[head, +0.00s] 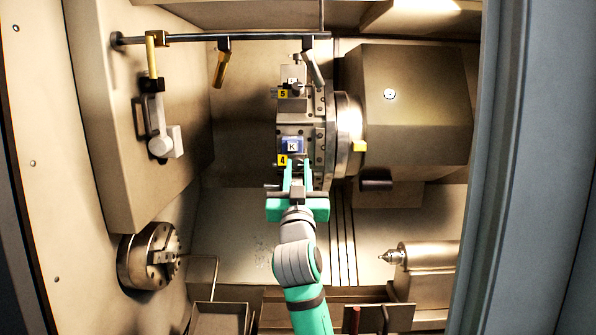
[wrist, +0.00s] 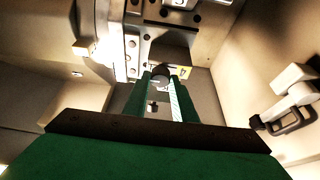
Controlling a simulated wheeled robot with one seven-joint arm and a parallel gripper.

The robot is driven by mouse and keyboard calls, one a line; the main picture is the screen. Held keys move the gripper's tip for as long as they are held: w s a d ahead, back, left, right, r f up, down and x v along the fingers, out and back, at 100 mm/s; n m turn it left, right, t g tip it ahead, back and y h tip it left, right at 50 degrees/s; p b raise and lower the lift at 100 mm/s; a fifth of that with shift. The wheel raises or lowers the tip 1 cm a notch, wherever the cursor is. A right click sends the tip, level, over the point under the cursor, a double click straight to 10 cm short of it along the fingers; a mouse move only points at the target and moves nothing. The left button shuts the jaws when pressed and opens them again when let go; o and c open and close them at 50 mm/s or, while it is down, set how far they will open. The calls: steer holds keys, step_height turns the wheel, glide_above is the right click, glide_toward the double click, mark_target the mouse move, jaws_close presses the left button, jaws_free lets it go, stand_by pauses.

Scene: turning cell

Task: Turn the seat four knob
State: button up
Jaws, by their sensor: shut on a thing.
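The fingers hide much of the knob. The 4 tag (wrist: 182,72) shows beside the right finger.
A yellow 5 tag (head: 282,93) marks the seat above. A chuck (head: 150,256) is at lower left, and a pointed tailstock (head: 425,256) at lower right. A bar (head: 220,37) with hanging nozzles crosses the top. The grey door edge (head: 505,170) bounds the right.

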steer(key=shift+n, duration=0.3)
steer(key=n+y, duration=0.1)
steer(key=n, duration=0.1)
steer(key=n+y, duration=0.2)
steer(key=n, duration=0.1)
steer(key=shift+w+d, duration=0.1)
steer(key=shift+d, duration=0.25)
steer(key=n, duration=0.1)
steer(key=n+y, duration=0.1)
steer(key=shift+a+r+n+g, duration=0.1)
steer(key=shift+a+n+g, duration=0.1)
steer(key=shift+n+g, duration=0.2)
steer(key=n+y, duration=0.1)
steer(key=n, duration=0.1)
steer(key=n+g+y, duration=0.1)
steer(key=n, duration=0.1)
steer(key=shift+d+n+g, duration=0.2)
steer(key=shift+n+g, duration=0.1)
steer(key=shift+n, duration=0.1)
steer(key=n+g, duration=0.1)
steer(key=n, duration=0.1)
steer(key=n+y, duration=0.1)
steer(key=n, duration=0.2)
steer(key=shift+d+r+g, duration=0.1)
steer(key=shift+d+g, duration=0.05)
steer(key=shift+g, duration=0.25)
steer(key=shift+n+g, duration=0.8)
steer(key=shift+n, duration=1.3)
steer(key=shift+r, duration=0.1)
